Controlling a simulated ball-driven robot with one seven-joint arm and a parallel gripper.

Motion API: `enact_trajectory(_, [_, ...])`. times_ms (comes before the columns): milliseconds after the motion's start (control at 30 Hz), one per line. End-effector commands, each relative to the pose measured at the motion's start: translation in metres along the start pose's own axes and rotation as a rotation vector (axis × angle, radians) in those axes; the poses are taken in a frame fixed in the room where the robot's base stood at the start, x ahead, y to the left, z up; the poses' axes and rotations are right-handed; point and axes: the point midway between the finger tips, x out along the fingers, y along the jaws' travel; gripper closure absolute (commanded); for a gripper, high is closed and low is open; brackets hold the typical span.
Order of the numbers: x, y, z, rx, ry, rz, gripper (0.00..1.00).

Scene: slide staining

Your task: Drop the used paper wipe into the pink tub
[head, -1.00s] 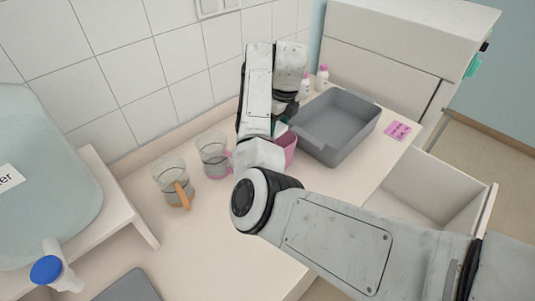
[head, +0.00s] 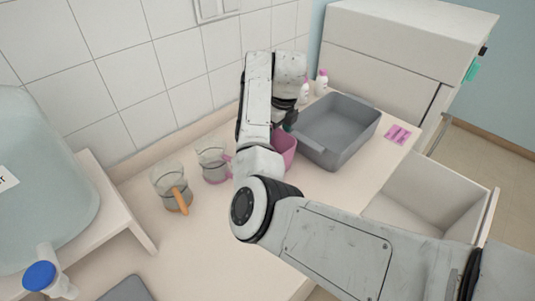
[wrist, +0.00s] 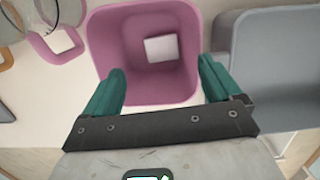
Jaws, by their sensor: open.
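The pink tub (wrist: 183,82) is below my gripper in the wrist view; in the head view only part of the pink tub (head: 287,147) shows beside my arm. A white square piece, seemingly the paper wipe (wrist: 161,48), is inside the tub, apart from my fingers. My gripper (wrist: 160,88) is open and empty, with its green fingers spread over the near part of the tub. In the head view the fingers are mostly hidden by my arm.
A grey basin (head: 340,128) stands right of the tub. Two glass beakers, one with a pink handle (head: 212,160) and one with an orange handle (head: 171,187), stand left. Bottles (head: 321,82) stand behind. A pink card (head: 397,134) lies right, above an open drawer (head: 428,190).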

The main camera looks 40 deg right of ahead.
Motion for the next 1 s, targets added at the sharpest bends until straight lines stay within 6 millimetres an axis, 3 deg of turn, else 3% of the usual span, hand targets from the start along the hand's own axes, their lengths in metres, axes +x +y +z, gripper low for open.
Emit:
enact_trajectory(167, [-0.016, 0.000, 0.001, 0.001, -0.004, -0.002, 0.09])
enact_trajectory(600, [-0.095, 0.000, 0.002, 0.001, -0.004, 0.000, 0.09])
enact_trajectory(1000, [-0.107, 0.000, 0.000, 0.000, 0.001, 0.000, 0.09])
